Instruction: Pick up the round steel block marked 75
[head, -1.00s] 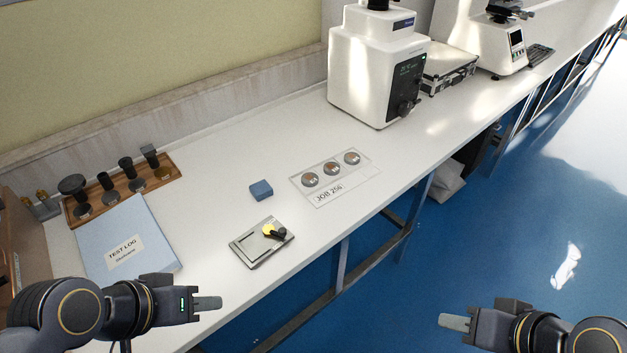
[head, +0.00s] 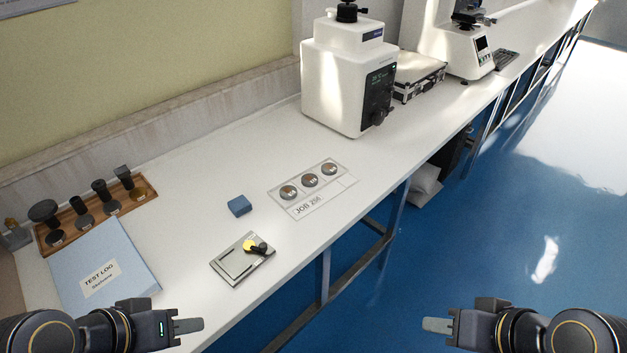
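Three round steel blocks lie in a row on a clear job mat (head: 340,192) labelled JOB 256: a left one (head: 289,192), a middle one (head: 311,180) and a right one (head: 329,169). Each has a small label on top, too small to read for certain, so I cannot tell which is marked 75. My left gripper (head: 190,325) is at the lower left, in front of the bench and well short of the blocks. My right gripper (head: 436,325) is at the lower right over the blue floor. Both are seen edge-on, so their opening is hidden; no held object shows.
A blue block (head: 239,205) and a flat grey device with a yellow-and-black knob (head: 230,268) lie nearer. A TEST LOG folder (head: 125,262) and a wooden rack (head: 149,189) of dark tools stand left. A white hardness tester (head: 333,92) stands behind the mat. Bench around the blocks is clear.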

